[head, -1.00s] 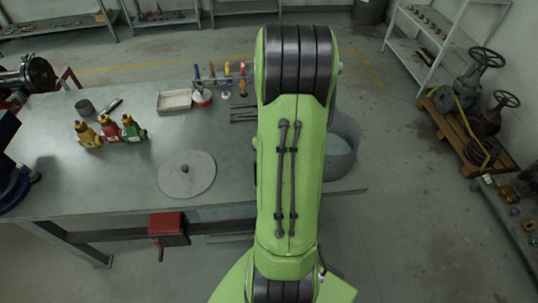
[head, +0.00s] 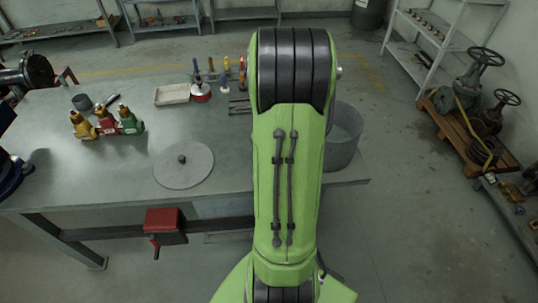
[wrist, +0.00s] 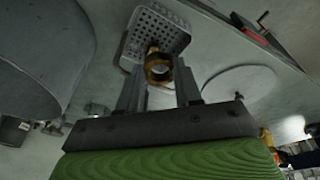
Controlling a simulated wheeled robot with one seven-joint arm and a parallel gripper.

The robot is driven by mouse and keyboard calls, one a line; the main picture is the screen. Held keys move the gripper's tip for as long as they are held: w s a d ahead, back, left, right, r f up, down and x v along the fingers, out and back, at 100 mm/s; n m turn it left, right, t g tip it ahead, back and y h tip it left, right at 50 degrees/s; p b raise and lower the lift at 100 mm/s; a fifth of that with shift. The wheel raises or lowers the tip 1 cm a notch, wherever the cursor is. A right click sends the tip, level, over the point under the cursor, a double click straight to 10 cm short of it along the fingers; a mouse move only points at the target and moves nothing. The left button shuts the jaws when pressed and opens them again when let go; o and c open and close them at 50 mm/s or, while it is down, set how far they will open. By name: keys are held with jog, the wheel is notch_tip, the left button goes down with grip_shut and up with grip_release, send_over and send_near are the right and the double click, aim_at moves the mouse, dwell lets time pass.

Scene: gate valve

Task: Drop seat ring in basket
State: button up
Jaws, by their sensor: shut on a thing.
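In the wrist view, my gripper (wrist: 158,82) is shut on the brass seat ring (wrist: 157,72), which sits between its fingertips. The grey perforated basket (wrist: 143,22) appears beyond the ring in the wrist view. The ring overlaps the near part of the basket in the picture; the height between them is hard to judge. In the head view, my green arm covers the gripper, the ring and the basket.
A large grey tub (head: 344,140) stands at the bench's right end, also close at left in the wrist view (wrist: 38,60). A red vise (head: 164,222) hangs at the front edge.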

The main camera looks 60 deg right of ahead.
jog(key=o, duration=0.6)
jog(key=shift+g+y, duration=0.5)
jog(key=shift+y, duration=0.1)
jog(key=f, duration=0.3)
jog(key=d+f, duration=0.1)
jog(key=f, duration=0.1)
jog(key=shift+w+d, duration=0.1)
jog(key=shift+w, duration=0.3)
jog(key=o, duration=0.5)
jog(key=shift+s+a+r, duration=0.45)
jog(key=shift+a+r, duration=0.05)
jog(key=shift+a, duration=0.15)
jog(key=shift+w+d, duration=0.1)
jog(key=shift+d, duration=0.05)
jog(key=shift+w, duration=0.1)
notch_tip(320, 180, up, 8)
jog(key=p, duration=0.6)
jog(key=shift+p, duration=0.4)
